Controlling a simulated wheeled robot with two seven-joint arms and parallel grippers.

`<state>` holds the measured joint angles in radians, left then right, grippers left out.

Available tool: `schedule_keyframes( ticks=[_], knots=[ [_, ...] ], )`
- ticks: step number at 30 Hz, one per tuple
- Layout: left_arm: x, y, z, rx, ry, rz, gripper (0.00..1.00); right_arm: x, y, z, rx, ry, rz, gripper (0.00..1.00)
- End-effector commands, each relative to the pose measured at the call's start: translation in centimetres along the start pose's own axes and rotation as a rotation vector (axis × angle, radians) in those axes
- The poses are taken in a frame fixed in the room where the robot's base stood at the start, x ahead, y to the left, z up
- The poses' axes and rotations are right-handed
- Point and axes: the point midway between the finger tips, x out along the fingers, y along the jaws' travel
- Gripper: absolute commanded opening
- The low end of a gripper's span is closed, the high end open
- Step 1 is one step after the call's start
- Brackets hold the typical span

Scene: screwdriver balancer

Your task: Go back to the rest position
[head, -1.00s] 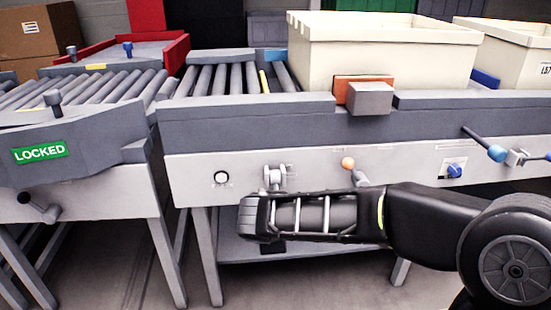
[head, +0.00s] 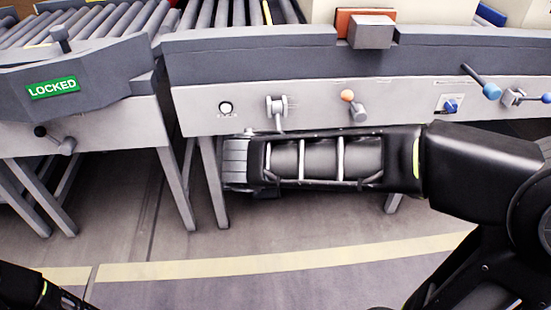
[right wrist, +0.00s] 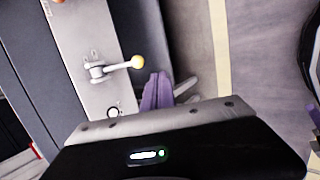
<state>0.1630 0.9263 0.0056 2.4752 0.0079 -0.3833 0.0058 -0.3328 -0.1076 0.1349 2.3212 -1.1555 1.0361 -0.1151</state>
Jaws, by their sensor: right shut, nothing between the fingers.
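My right arm reaches in from the right in the head view, its forearm lying level in front of the conveyor's pale front panel (head: 310,105). Its fingertips cannot be made out there.
A left conveyor bears a green LOCKED sign (head: 53,87). Floor with a yellow stripe (head: 270,264) is open in front.

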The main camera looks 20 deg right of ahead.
Motion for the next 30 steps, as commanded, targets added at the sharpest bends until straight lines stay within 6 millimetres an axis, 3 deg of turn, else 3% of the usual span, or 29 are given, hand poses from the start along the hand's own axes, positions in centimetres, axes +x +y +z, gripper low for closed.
schedule_keyframes(
  ticks=[6,23,26,30],
  knots=[
    [-0.6,0.1,0.1,0.000,-0.003,0.000,0.36,-1.5,-0.5,0.0,-0.001,0.000,0.000,0.00],
    [-0.5,0.1,0.1,0.000,-0.004,0.000,0.36,-1.5,-0.5,-0.3,0.004,0.011,0.001,0.00],
    [-0.5,0.1,0.1,0.000,-0.004,0.000,0.36,-1.6,-0.7,-1.7,0.020,0.068,-0.008,0.00],
    [-0.5,0.1,0.1,0.000,-0.004,0.000,0.36,-2.1,-2.7,-6.4,0.101,0.262,-0.093,0.00]
  ],
)
